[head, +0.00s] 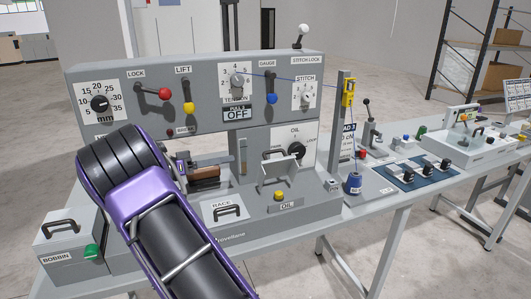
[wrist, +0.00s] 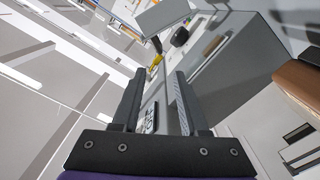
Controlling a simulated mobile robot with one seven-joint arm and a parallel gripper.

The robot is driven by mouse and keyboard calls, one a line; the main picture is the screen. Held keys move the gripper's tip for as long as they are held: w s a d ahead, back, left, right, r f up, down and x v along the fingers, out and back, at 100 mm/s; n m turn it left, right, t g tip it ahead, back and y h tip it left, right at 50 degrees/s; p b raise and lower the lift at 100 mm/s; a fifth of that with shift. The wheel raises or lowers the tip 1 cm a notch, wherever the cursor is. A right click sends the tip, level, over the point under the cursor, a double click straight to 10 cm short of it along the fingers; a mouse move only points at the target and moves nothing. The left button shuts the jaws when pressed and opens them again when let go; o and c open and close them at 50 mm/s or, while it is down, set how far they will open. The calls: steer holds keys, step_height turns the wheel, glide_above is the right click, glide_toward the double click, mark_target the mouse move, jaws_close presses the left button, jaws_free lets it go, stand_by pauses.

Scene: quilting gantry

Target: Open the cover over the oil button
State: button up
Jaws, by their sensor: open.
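The oil cover (head: 280,170) is a light grey flap with a bar handle. In the head view it stands raised behind the yellow oil button (head: 279,195), which shows uncovered above the OIL label (head: 288,206). My gripper (wrist: 158,78) is open in the wrist view, with nothing between its two dark fingers. In the head view my purple arm hides most of the gripper, left of the oil cover and apart from it. A small yellow part (wrist: 156,61) shows beyond the fingertips; I cannot tell whether it is the oil button.
The RACE cover (head: 226,211) and BOBBIN cover (head: 67,232), both with handles, lie left of the oil button. An oil dial (head: 297,150) is just behind the oil cover. A blue spool (head: 353,184) stands to the right. Levers stick out from the upper panel (head: 207,75).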

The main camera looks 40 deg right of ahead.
mark_target(265, 154)
steer(key=x, duration=1.2)
steer(key=shift+s+d+p, duration=0.15)
steer(key=shift+d+p, duration=0.1)
steer(key=shift+p, duration=0.1)
steer(key=c, duration=0.6)
steer(key=shift+f, duration=0.1)
jaws_close()
steer(key=shift+a+f, duration=0.1)
